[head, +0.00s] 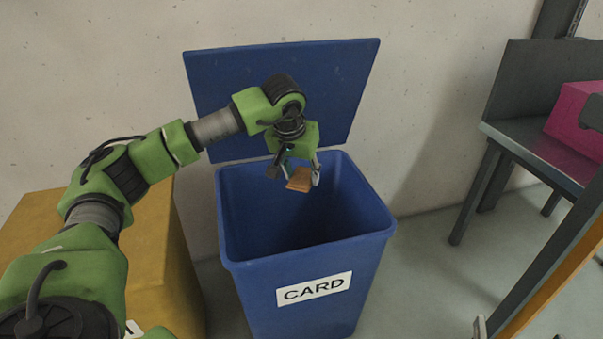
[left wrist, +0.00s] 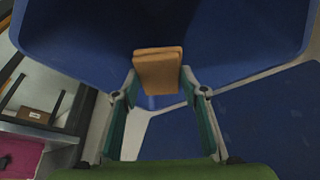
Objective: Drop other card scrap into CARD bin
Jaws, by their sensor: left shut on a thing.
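A blue bin (head: 308,253) with a white CARD label stands on the floor, its blue lid (head: 340,95) raised against the wall. My left gripper (head: 299,180) is over the bin's opening, shut on a small brown piece of card scrap (head: 299,183). In the left wrist view the card scrap (left wrist: 158,72) sits between the two fingertips, with the blue bin (left wrist: 80,35) beyond it. The bin's floor is hidden in the head view. My right gripper is not in view.
A yellow bin (head: 160,270) stands left of the CARD bin, under my left arm. A dark bench (head: 540,145) with a pink box (head: 577,118) is at the right. A small brown box (left wrist: 34,115) shows in the left wrist view. Floor between bin and bench is clear.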

